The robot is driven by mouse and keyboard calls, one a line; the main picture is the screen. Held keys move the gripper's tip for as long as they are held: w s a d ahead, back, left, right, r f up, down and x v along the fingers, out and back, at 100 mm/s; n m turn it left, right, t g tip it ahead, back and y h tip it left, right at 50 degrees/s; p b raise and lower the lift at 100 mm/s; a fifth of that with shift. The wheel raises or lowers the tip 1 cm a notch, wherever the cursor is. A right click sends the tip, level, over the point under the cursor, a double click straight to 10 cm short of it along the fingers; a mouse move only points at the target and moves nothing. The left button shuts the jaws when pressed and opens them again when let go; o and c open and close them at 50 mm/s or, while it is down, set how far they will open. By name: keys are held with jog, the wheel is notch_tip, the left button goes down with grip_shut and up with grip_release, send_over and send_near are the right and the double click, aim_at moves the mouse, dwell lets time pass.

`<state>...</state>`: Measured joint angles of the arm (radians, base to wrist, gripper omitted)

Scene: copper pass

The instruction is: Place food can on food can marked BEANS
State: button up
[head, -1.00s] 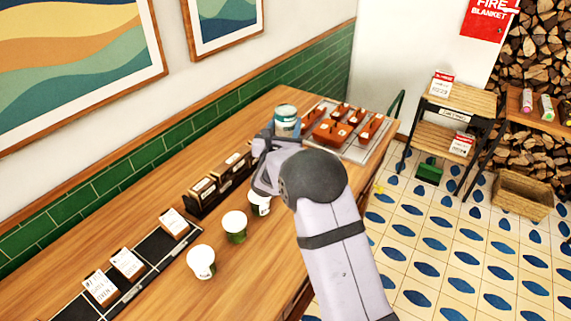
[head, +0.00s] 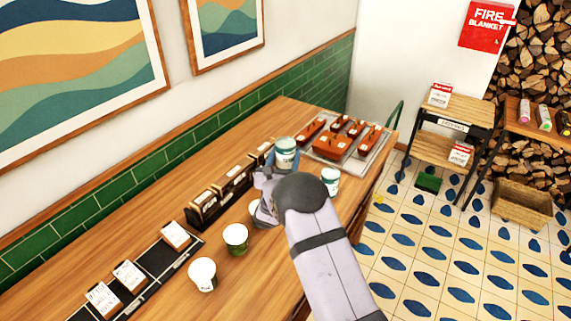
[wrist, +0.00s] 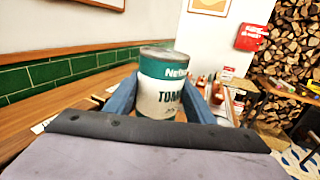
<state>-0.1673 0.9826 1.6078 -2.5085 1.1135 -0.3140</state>
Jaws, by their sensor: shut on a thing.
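My gripper (head: 272,168) is shut on a food can (head: 285,153) with a teal band and a white label. It holds the can upright above the counter. In the wrist view the held can (wrist: 163,88) reads "TOM…" between the blue fingers.
Dark wooden boxes (head: 220,190) and a black strip (head: 152,268) with cards line the wall side. A wooden shelf stand (head: 450,125) is on the floor beyond.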

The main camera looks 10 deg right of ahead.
aim_at(284, 168)
jog(key=shift+f+p, duration=0.6)
jog(key=shift+f, duration=1.15)
jog(key=shift+f, duration=0.15)
jog(key=o, duration=1.4)
jog(key=shift+o, duration=0.2)
jog(key=shift+s, duration=0.1)
jog(key=shift+b+v, duration=0.5)
jog(key=shift+v, duration=0.3)
jog(key=b+v, duration=0.4)
jog(key=v, duration=0.6)
